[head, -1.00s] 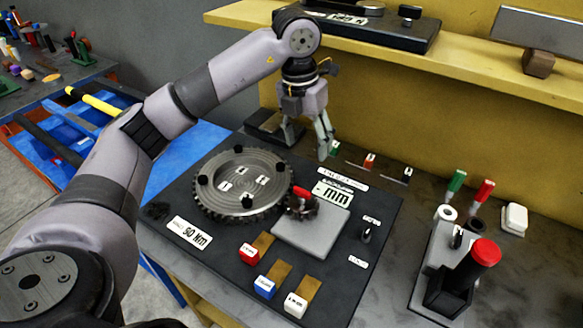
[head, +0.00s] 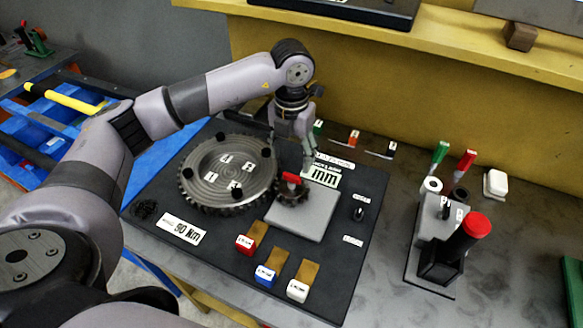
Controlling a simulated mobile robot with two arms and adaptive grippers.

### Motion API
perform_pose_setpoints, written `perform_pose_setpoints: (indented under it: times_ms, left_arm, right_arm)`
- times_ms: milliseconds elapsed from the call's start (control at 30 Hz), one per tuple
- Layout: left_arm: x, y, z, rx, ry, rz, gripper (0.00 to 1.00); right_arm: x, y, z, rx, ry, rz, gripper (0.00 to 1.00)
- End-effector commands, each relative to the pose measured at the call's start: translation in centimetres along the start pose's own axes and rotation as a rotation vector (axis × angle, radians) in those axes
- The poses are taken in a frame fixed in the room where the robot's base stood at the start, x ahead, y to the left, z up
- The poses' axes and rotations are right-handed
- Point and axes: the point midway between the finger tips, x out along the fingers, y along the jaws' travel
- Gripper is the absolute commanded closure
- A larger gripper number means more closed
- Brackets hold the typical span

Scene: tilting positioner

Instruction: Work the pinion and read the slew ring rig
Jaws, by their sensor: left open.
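The large grey slew ring (head: 222,172), with dark bolts and small white labels on top, lies flat on the black rig board (head: 205,262). The dark toothed pinion (head: 292,195) sits at its right edge, with a red piece (head: 291,178) on top. My left gripper (head: 291,165) points down just above and behind the pinion. It is open; its fingertips are partly hidden, and I cannot tell whether they touch the red piece. A grey plate (head: 312,216) lies beside the pinion. A "90 Nm" label (head: 182,230) and an "mm" label (head: 324,178) show. My right gripper is out of view.
Red (head: 245,244), blue (head: 265,275) and white (head: 297,291) labelled blocks line the board's front. A stand with a red-capped post (head: 476,226) is at the right. A yellow shelf (head: 460,50) runs behind. Bare bench lies between board and stand.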

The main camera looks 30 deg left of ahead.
Motion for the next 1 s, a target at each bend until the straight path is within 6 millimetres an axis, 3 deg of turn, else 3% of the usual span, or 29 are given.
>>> perform_pose_setpoints:
  times_ms: [200, 400, 767, 1000]
  left_arm:
    - [4.1, 0.0, -0.1, 0.000, 0.004, 0.000, 0.40]
    - [6.2, 0.0, 0.0, 0.000, 0.002, -0.001, 0.40]
    - [6.7, 0.0, 0.0, 0.000, 0.000, 0.000, 0.41]
    - [6.6, 0.0, 0.0, 0.000, 0.000, 0.000, 0.57]
  right_arm:
    - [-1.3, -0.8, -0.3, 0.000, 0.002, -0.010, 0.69]
    - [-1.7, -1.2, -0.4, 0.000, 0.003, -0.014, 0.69]
    - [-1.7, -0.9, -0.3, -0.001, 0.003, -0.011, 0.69]
    - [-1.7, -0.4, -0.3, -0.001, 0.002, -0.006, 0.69]
